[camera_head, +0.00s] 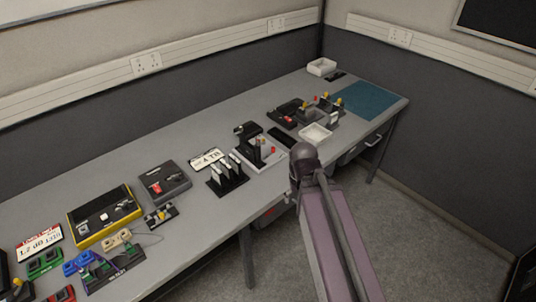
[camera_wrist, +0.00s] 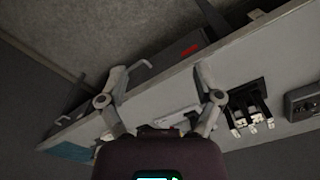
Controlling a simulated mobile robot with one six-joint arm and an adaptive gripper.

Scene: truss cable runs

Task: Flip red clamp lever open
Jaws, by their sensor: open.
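Several small red parts show, and I cannot tell for sure which is the clamp lever. One red part (camera_head: 156,187) lies on a dark square block (camera_head: 178,181) at mid-bench. Another small red part (camera_head: 315,98) is among the fixtures at the far end. In the wrist view my gripper (camera_wrist: 159,75) has its two fingers spread wide with nothing between them. It is apart from the bench things, near the bench's front edge. In the head view my arm hides the gripper.
The grey bench (camera_head: 206,226) runs along the wall. A black rack with upright pieces (camera_head: 227,177), a yellow-edged case (camera_head: 104,213), white trays (camera_head: 316,133) and a teal mat (camera_head: 371,100) are on it. A red mark (camera_wrist: 189,50) shows below the bench edge. The floor in front is open.

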